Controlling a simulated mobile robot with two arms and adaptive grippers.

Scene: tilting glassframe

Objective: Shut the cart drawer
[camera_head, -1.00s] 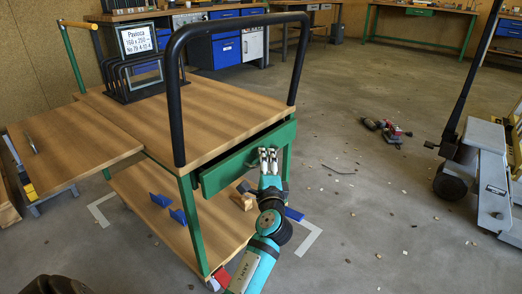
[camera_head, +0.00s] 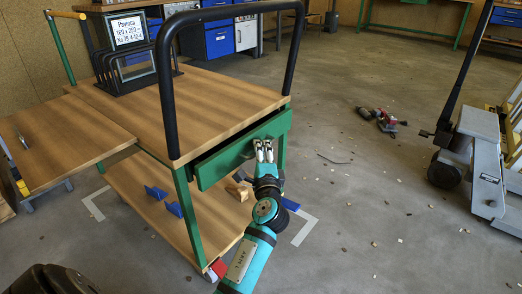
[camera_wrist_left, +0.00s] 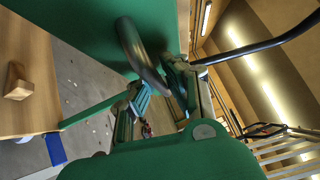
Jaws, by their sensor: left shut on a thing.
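The cart (camera_head: 200,100) has a wooden top, green legs and a black tubular push handle. Its green drawer (camera_head: 222,165) sits under the top on the near right side and stands partly open, with a dark gap behind its front. My left gripper (camera_head: 263,150) is at the drawer front. In the left wrist view the green drawer front (camera_wrist_left: 85,25) carries a dark curved handle (camera_wrist_left: 140,52), and my left gripper (camera_wrist_left: 160,84) is shut on this handle. The fingers partly hide the handle's end. My right gripper does not show.
Blue holders (camera_head: 156,192) and a wooden block (camera_head: 238,191) lie on the lower shelf. A pallet truck (camera_head: 470,160) stands at right. Tools (camera_head: 378,120) lie on the floor; the floor between is mostly free.

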